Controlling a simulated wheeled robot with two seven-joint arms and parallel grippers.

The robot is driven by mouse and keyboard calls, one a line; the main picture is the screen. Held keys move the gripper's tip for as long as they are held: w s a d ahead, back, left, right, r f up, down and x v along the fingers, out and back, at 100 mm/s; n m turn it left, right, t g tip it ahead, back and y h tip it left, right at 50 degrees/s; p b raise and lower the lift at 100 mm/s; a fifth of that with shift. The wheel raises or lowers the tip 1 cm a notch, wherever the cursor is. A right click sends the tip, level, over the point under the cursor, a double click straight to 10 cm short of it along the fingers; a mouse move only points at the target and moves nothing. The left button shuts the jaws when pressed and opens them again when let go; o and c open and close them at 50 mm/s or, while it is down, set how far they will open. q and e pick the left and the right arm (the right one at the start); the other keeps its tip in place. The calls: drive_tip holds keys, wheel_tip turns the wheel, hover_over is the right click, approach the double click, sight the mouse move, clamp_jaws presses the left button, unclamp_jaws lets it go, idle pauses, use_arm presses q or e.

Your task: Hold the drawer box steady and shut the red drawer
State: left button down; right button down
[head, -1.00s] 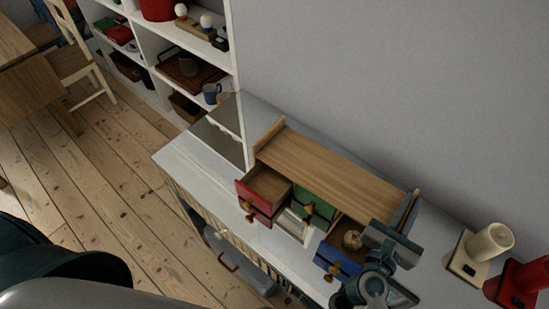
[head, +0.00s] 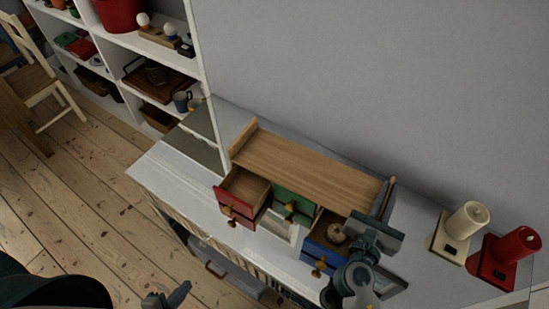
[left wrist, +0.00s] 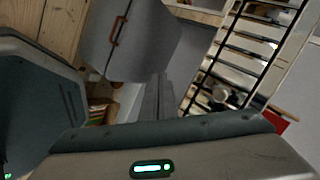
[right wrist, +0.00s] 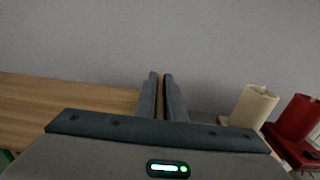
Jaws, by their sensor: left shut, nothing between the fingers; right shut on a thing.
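The wooden drawer box (head: 310,170) stands on the white cabinet top against the wall. Its upper red drawer (head: 234,199) at the left end is pulled out, and its inside shows empty. My right gripper (head: 386,212) is shut on the box's upright right end panel; a thin wooden edge shows between its fingers (right wrist: 161,80) in the right wrist view. My left gripper (head: 184,288) is shut and empty, low in front of the cabinet, apart from the box. In the left wrist view its fingers (left wrist: 158,95) lie together, before the cabinet front.
A blue drawer (head: 325,257) stands open with a round object in it. A green drawer (head: 295,199) sits mid-box. A cream lamp-like object (head: 462,230) and a red one (head: 507,255) stand at the right. White shelves (head: 205,60) rise at the left. Floor in front is clear.

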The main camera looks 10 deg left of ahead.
use_arm(q)
drive_tip(key=w+d+r+m+t+h, duration=0.1)
drive_tip(key=d+r+m, duration=0.1)
drive_tip(key=r, duration=0.9)
drive_tip(key=w+d+r+m+t+h, duration=0.1)
drive_tip(key=r+m, duration=0.4)
drive_tip(key=r, duration=0.7)
drive_tip(key=shift+w+d+r+t+h, duration=0.2)
drive_tip(key=shift+w+d+t+h, duration=0.15)
drive_tip(key=shift+d+t+h, duration=0.65)
drive_tip(key=shift+w+d, duration=0.1)
drive_tip(key=shift+d, duration=0.1)
approach(240, 193)
drive_tip(key=s, duration=0.2)
drive_tip(key=s+r, duration=0.1)
drive_tip(key=s, duration=0.1)
drive_tip(key=shift+d+r, duration=0.2)
drive_tip(key=shift+r, duration=0.05)
drive_tip(key=shift+w+d+g, duration=0.25)
drive_tip(key=shift+w+g, duration=0.05)
drive_tip(key=shift+w, duration=0.35)
